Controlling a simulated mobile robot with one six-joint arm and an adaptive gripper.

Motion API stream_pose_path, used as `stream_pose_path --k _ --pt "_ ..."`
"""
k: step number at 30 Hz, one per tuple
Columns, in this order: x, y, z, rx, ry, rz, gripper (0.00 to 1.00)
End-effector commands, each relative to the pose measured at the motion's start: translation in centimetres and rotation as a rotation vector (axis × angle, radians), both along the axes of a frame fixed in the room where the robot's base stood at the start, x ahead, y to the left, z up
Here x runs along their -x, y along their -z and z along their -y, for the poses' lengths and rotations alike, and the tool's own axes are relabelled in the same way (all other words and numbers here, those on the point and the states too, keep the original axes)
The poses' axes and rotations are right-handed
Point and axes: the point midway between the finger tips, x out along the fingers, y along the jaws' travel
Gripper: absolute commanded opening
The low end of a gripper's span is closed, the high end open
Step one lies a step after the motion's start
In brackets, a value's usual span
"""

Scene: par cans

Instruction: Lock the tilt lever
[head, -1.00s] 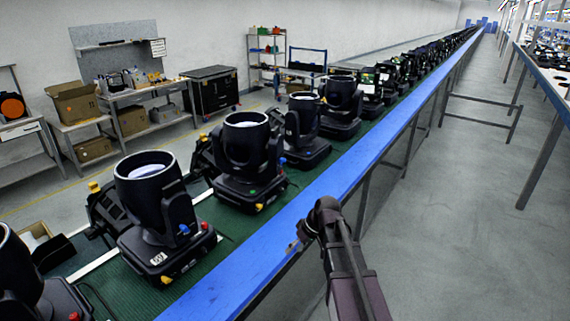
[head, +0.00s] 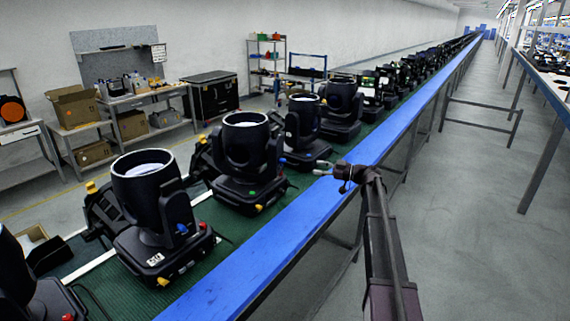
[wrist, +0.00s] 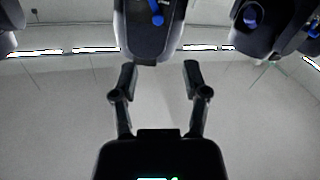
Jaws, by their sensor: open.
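Black moving-head par cans stand in a row on the green conveyor. The nearest whole can (head: 152,190) and the one behind it (head: 245,150) each carry a small blue lever or knob low on the side facing me; one shows on the nearer can (head: 182,228). In the wrist view, a black can part (wrist: 145,35) hangs at the top centre with a blue lever (wrist: 156,14) on it. My gripper (head: 326,171) is over the blue rail beside the cans. In the wrist view my gripper (wrist: 160,80) is open and empty, its fingers apart below the blue lever.
A blue rail (head: 250,260) edges the conveyor (head: 205,255). Another can with a blue part (wrist: 252,15) shows at the wrist view's upper right. Workbenches, boxes and a black case (head: 212,95) stand along the back wall.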

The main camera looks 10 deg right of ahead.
Motion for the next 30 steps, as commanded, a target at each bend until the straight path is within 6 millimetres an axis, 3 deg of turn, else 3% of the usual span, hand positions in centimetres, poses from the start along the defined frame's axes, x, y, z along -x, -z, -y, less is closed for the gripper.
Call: stream_pose_path --k 17,30 --pt "-0.4 -0.2 -0.2 -0.004 0.002 0.015 0.59" --pt "-2.9 -0.2 -4.6 -0.003 -0.001 0.014 0.59"
